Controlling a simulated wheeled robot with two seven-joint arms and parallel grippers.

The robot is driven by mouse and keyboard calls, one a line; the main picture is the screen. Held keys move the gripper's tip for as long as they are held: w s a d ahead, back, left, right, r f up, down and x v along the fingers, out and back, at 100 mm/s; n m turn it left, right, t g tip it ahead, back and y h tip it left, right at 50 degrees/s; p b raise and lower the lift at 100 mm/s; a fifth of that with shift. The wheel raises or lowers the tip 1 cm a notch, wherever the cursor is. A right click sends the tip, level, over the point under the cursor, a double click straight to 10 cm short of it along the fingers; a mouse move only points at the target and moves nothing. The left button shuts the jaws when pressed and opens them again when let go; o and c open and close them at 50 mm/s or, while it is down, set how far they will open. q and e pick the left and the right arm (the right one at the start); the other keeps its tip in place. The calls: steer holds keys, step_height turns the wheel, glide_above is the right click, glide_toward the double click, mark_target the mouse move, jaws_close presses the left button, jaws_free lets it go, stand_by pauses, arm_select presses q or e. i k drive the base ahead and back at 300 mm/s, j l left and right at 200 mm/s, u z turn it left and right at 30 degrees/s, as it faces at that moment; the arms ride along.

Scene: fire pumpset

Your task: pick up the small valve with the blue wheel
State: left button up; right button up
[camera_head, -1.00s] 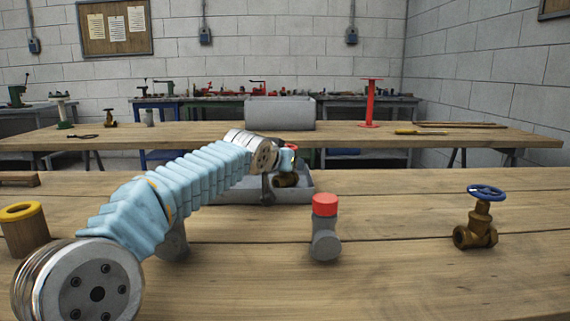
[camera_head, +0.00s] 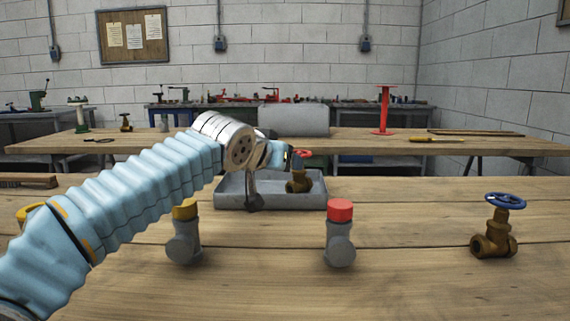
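The small brass valve (camera_head: 494,240) with the blue wheel (camera_head: 505,201) stands upright on the near bench at the right, with nothing touching it. My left arm reaches in from the left. Its gripper (camera_head: 277,157) is above the grey tray, far to the left of the blue-wheel valve. Its fingers are small and partly hidden by the wrist, so their opening is unclear. A second brass valve (camera_head: 299,182) with a red wheel (camera_head: 303,154) sits in the grey tray (camera_head: 235,207), just right of my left gripper. My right gripper is out of view.
A grey fitting with a red cap (camera_head: 340,232) stands between tray and blue-wheel valve. A grey fitting with a yellow cap (camera_head: 184,232) stands beside my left arm. A brush (camera_head: 28,181) lies at left. Bench surface around the blue-wheel valve is clear.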

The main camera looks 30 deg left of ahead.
mark_target(497, 241)
steer(key=k+l, duration=1.25)
steer(key=i+j+z, duration=0.1)
steer(key=i+j, duration=0.3)
steer(key=j, duration=0.1)
